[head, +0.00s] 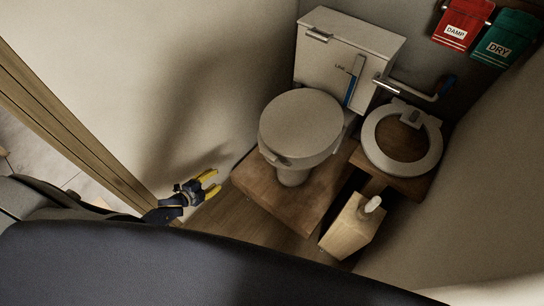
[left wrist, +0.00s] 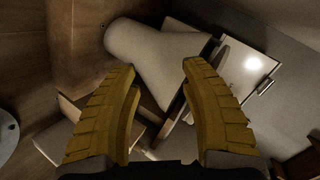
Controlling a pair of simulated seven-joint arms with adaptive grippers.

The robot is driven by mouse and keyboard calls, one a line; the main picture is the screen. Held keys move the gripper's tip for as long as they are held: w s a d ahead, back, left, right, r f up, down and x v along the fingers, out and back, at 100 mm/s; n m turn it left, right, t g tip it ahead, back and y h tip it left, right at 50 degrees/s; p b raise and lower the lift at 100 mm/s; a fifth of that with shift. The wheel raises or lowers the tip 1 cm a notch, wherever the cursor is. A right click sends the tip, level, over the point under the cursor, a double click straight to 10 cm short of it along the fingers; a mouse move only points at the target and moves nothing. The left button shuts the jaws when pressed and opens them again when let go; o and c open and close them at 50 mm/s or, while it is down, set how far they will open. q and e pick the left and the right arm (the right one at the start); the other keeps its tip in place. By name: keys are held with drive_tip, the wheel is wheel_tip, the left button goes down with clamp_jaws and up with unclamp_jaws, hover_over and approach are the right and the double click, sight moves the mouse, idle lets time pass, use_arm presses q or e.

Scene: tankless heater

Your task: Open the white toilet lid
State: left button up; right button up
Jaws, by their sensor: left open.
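The white toilet (head: 318,60) stands against the back wall on a wooden platform. Its round white lid (head: 300,125) lies down flat over the bowl. My left gripper (head: 211,183), with yellow fingers, is to the left of the toilet and nearer the camera, apart from the lid. Its fingers are open with nothing held; they also show spread in the left wrist view (left wrist: 160,85). Beyond them in that view are a pale rounded toilet part (left wrist: 150,45) and the tank (left wrist: 245,60), seen tilted. My right gripper does not show.
The wooden platform (head: 285,205) sticks out in front of the toilet. To the right is a second ring-shaped seat (head: 372,150) on a wooden base. A wooden box (head: 347,232) with a white item stands in front. Red (head: 463,22) and green (head: 503,40) towels hang back right.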

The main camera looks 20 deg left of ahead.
use_arm(q)
drive_tip(key=w+d+r+m+h, duration=0.2)
drive_tip(key=d+r+m+h, duration=0.15)
drive_tip(key=r, duration=0.25)
drive_tip(key=m+h, duration=0.4)
drive_tip(key=m, duration=0.2)
approach(272, 157)
drive_tip(key=x, duration=0.7)
drive_tip(key=f+x, duration=0.1)
drive_tip(key=x, duration=0.2)
drive_tip(key=shift+w+a, duration=0.15)
drive_tip(key=shift+w, duration=0.3)
clamp_jaws()
